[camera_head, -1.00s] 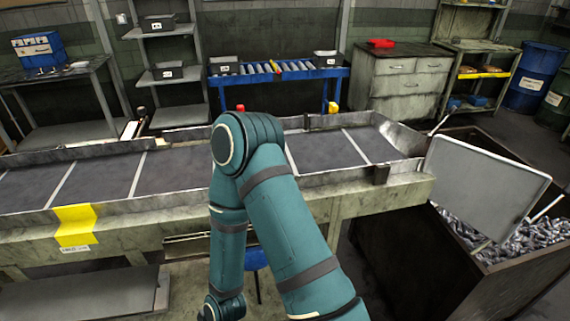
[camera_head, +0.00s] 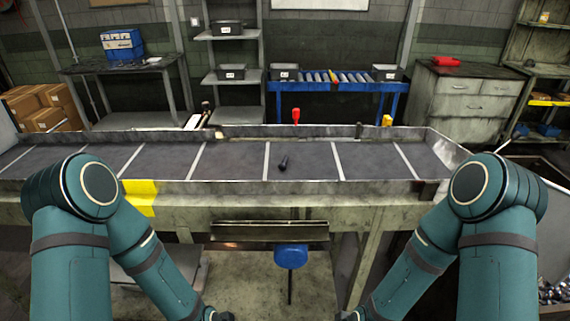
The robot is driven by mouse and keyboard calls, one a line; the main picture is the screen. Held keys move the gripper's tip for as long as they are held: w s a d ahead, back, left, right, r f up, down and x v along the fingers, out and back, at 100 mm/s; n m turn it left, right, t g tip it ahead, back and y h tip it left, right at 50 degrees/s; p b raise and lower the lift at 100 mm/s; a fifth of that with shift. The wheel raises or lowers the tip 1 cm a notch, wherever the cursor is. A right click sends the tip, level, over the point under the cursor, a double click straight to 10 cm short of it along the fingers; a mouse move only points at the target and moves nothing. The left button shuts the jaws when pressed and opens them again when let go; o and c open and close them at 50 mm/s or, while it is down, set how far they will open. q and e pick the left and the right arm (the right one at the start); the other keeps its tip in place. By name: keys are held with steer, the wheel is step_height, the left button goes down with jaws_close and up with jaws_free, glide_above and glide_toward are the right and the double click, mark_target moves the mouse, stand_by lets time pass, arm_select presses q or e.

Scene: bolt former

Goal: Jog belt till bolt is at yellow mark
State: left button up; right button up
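A dark bolt (camera_head: 283,163) lies on the grey conveyor belt (camera_head: 232,162), a little right of the picture's middle, between two pale cross lines. The yellow mark (camera_head: 141,197) is on the belt's front side wall, well to the left of the bolt and partly behind my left arm. My two teal arms come up at the left and right and bend down towards the bottom edge. Neither gripper shows in the head view.
Metal rails (camera_head: 330,188) border the belt. A red knob (camera_head: 295,115) and a small yellow piece (camera_head: 387,120) stand behind it. A blue roller table (camera_head: 328,87) and shelves (camera_head: 228,76) are farther back. A metal bin holding several bolts shows at the lower right (camera_head: 552,292).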

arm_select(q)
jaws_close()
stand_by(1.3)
